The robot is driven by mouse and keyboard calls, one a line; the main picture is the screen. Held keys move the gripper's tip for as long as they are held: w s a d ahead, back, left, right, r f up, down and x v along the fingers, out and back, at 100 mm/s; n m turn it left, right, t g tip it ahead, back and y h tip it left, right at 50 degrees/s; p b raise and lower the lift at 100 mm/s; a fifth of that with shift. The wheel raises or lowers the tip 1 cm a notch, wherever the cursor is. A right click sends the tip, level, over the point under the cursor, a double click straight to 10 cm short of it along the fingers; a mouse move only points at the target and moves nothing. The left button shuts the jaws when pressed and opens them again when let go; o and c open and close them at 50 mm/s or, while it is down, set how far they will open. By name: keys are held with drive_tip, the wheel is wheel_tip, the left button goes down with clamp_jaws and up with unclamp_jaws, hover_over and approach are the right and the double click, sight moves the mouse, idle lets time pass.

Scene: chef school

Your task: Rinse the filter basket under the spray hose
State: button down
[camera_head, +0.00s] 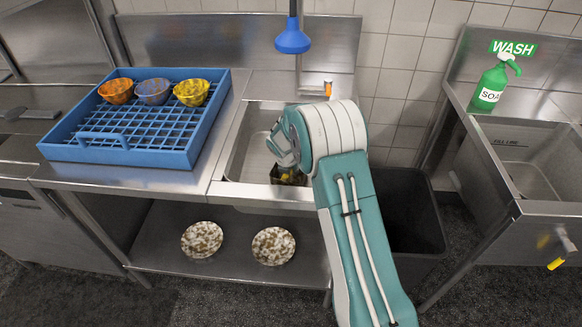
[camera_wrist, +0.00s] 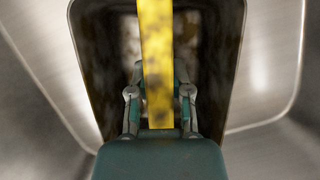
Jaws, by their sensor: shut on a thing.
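The filter basket (camera_head: 288,178) is a dark, soiled box low in the steel sink (camera_head: 234,157), mostly hidden by my arm. In the wrist view the basket (camera_wrist: 228,60) has dark walls, brown stains inside and a speckled yellow handle (camera_wrist: 156,40) across it. My gripper (camera_wrist: 160,80) is shut on this handle, one finger on each side. In the head view my gripper (camera_head: 283,155) reaches down into the sink above the basket. The blue spray head (camera_head: 293,40) of the hose hangs above the back of the sink, apart from the basket.
A blue rack (camera_head: 190,158) with several dirty bowls (camera_head: 153,92) stands on the left counter. An orange-topped tap (camera_head: 328,88) is behind the sink. A dark bin (camera_head: 408,205) and a wash sink (camera_head: 540,165) with a green soap bottle (camera_head: 493,84) are right. Two dirty plates (camera_head: 273,246) lie on the lower shelf.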

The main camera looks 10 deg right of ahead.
drive_tip(key=shift+c, duration=2.4)
unclamp_jaws()
drive_tip(key=v, duration=1.2)
drive_tip(key=shift+r, duration=0.1)
